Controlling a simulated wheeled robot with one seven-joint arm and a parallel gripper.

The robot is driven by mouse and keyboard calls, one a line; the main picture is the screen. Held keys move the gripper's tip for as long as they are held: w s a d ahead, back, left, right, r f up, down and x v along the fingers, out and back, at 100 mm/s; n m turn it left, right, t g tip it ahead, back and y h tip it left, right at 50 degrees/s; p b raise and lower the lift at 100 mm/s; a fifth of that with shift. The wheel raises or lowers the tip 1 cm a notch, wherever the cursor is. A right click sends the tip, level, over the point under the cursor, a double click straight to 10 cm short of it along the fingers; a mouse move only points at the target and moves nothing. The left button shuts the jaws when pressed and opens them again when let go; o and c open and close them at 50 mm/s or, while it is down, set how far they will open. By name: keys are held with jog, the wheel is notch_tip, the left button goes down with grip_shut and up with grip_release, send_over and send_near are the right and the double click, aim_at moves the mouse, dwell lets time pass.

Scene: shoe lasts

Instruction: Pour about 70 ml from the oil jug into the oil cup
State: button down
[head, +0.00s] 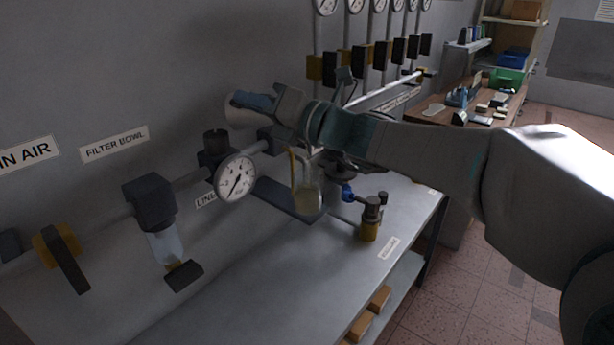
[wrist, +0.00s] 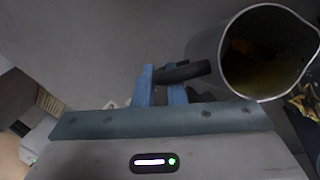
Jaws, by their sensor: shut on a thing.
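The oil jug is a grey vessel with a pouring lip and dark handle. In the wrist view its mouth (wrist: 255,60) faces the camera, with yellowish oil inside. My gripper (wrist: 162,82) is shut on the handle with its blue fingers. A small fitting with an amber bowl (head: 370,231) stands on the bench at right. A clear, pale yellow bowl (head: 308,200) hangs below my gripper. I cannot tell for certain which is the oil cup.
A pressure gauge (head: 236,178) and pipe run along the wall below the jug. A filter bowl (head: 165,243) hangs at left beside a yellow-and-black valve (head: 62,250). The front of the grey bench (head: 270,285) is clear. A wooden bench (head: 432,112) stands behind.

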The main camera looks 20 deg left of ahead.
jog(key=shift+d+f+y+b, duration=0.2)
jog(key=shift+y+b, duration=0.2)
jog(key=shift+b, duration=0.6)
jog(key=shift+r, duration=0.1)
jog(key=p, duration=0.2)
jog(key=r+p, duration=0.1)
jog(key=shift+a+r+h+p, duration=0.25)
jog(key=shift+r+h+p, duration=0.05)
jog(key=shift+h+p, duration=0.1)
jog(key=shift+s+a+f+n+g+h+p, duration=0.15)
jog(key=shift+h+p, duration=0.4)
jog(key=shift+p, duration=1.05)
jog(key=shift+a+r+n+g+h+p, duration=0.1)
jog(key=shift+a+n+g+h+p, duration=0.3)
jog(key=shift+p, duration=1.15)
jog(key=shift+s+a+f+n+t+h+p, duration=0.1)
jog(key=shift+h+p, duration=0.55)
jog(key=shift+p, duration=0.95)
jog(key=shift+r+h+p, duration=0.3)
jog(key=shift+r+p, duration=0.05)
jog(key=shift+p, duration=0.95)
jog(key=shift+a+h+p, duration=0.1)
jog(key=shift+h+p, duration=0.2)
jog(key=shift+p, duration=0.65)
jog(key=shift+r+h, duration=0.2)
jog(key=shift+h, duration=0.1)
